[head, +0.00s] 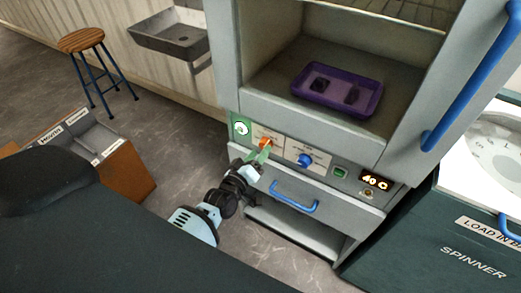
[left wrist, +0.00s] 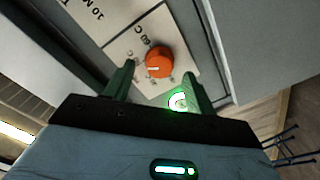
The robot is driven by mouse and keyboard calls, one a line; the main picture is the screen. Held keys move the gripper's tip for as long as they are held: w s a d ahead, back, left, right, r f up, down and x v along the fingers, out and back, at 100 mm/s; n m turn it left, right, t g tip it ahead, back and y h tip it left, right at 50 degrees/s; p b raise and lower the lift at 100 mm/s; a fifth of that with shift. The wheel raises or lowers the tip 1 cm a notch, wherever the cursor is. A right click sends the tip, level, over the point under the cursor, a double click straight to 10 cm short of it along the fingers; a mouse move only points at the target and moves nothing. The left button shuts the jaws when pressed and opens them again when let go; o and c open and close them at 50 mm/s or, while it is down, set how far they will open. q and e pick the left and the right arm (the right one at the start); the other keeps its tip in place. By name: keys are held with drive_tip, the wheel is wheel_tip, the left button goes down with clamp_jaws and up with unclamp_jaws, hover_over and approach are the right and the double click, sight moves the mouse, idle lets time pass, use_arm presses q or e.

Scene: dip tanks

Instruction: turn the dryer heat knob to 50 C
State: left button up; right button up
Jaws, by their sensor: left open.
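The orange knob (head: 265,143) is on the dryer's front panel, on a pale plate at the panel's left. The dryer display (head: 375,181) reads 40 C. My left gripper (head: 262,154) is open in front of the orange knob. In the left wrist view its green fingers (left wrist: 160,76) lie to either side of the knob's lower part, with gaps; contact is not visible. My right gripper is not in view.
A blue knob (head: 305,160) and a green button (head: 340,173) are to the right. A blue drawer handle (head: 295,197) sits below. A purple tray (head: 337,91) with dark pieces is inside the open dryer. The spinner (head: 470,245) stands right; a stool (head: 82,40) stands far left.

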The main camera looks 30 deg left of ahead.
use_arm(q)
drive_tip(key=shift+s+a+r, duration=0.1)
drive_tip(key=shift+s, duration=1.3)
drive_tip(key=shift+s+a+r, duration=0.1)
drive_tip(key=shift+s, duration=1.25)
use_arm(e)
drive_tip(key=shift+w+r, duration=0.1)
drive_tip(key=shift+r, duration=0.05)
use_arm(q)
drive_tip(key=shift+f, duration=0.1)
drive_tip(key=s+d+f+m+g+p, duration=0.1)
drive_tip(key=s+f+m+g, duration=0.1)
drive_tip(key=s, duration=0.9)
drive_tip(key=s+d+f+m+g+p, duration=0.2)
drive_tip(key=s+m+g, duration=0.2)
drive_tip(key=s, duration=0.7)
drive_tip(key=s+d+f+m+g+p, duration=0.1)
drive_tip(key=s+m, duration=0.3)
drive_tip(key=s, duration=0.7)
drive_tip(key=shift+d+f+g+h+p, duration=0.4)
drive_tip(key=shift+d+f+g, duration=0.2)
drive_tip(key=shift+g, duration=0.3)
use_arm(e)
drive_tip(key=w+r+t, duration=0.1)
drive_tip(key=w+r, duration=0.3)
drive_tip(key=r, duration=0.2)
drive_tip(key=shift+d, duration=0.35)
